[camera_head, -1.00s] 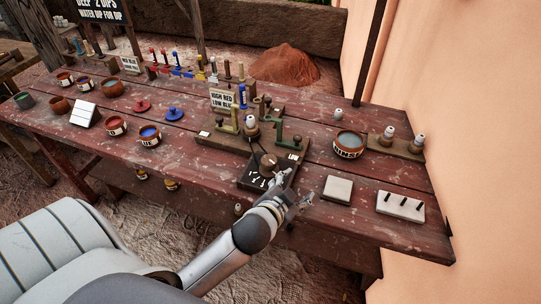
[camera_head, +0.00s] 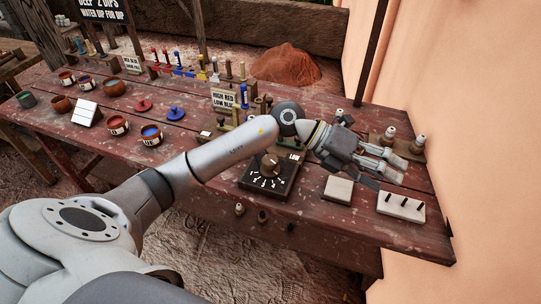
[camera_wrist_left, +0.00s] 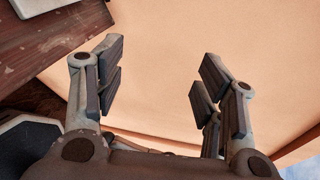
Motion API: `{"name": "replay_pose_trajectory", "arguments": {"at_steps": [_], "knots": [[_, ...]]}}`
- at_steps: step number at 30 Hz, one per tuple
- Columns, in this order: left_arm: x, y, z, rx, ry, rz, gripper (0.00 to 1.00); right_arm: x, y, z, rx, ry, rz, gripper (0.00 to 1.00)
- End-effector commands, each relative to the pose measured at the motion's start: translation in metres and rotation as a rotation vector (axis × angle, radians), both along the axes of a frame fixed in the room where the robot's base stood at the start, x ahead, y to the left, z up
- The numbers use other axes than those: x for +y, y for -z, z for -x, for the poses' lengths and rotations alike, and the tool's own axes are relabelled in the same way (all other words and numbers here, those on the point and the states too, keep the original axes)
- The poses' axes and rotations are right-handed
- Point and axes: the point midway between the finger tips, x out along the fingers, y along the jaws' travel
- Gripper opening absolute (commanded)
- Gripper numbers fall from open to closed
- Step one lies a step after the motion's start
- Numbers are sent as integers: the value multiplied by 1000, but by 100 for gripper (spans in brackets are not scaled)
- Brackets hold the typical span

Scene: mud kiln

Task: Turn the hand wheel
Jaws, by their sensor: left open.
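A brown round knob (camera_head: 270,164) sits on a black box with white dial marks (camera_head: 268,183), near the front edge of the table. It is the most wheel-like thing I make out; I cannot tell for sure that it is the hand wheel. My left gripper (camera_head: 402,166) is over the right part of the table, to the right of the knob and apart from it. In the left wrist view the gripper (camera_wrist_left: 160,65) has its fingers wide apart with nothing between them. That view shows the plain wall and a table corner, not the knob. My right gripper is not in view.
The red wooden table (camera_head: 328,222) holds a pale square block (camera_head: 338,189) and a white block with black pegs (camera_head: 401,206) at front right. Bowls and colored handles stand at left and back. The tan wall (camera_head: 480,120) rises close on the right. My left arm hides the table's middle.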

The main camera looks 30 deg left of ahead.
Motion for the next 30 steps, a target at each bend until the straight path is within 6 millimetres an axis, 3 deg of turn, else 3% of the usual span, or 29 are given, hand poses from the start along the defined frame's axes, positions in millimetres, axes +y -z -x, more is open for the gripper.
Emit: {"name": "replay_pose_trajectory", "arguments": {"at_steps": [3, 7, 12, 15, 18, 22, 30], "knots": [[48, 29, -10, 3, 49, -311, 63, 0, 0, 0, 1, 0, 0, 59], [123, 49, -19, 63, 49, -649, 63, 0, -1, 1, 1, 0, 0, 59], [220, 43, -22, 184, -17, -997, 63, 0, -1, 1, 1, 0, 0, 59], [257, 33, -19, 247, -58, -1119, 63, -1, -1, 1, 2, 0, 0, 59], [277, 27, -16, 285, -83, -1183, 63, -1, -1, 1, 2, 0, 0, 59], [284, 32, -14, 303, -90, -1207, 63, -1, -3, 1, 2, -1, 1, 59], [283, 77, -13, 305, -85, -1204, 63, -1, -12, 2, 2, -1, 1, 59]]}}
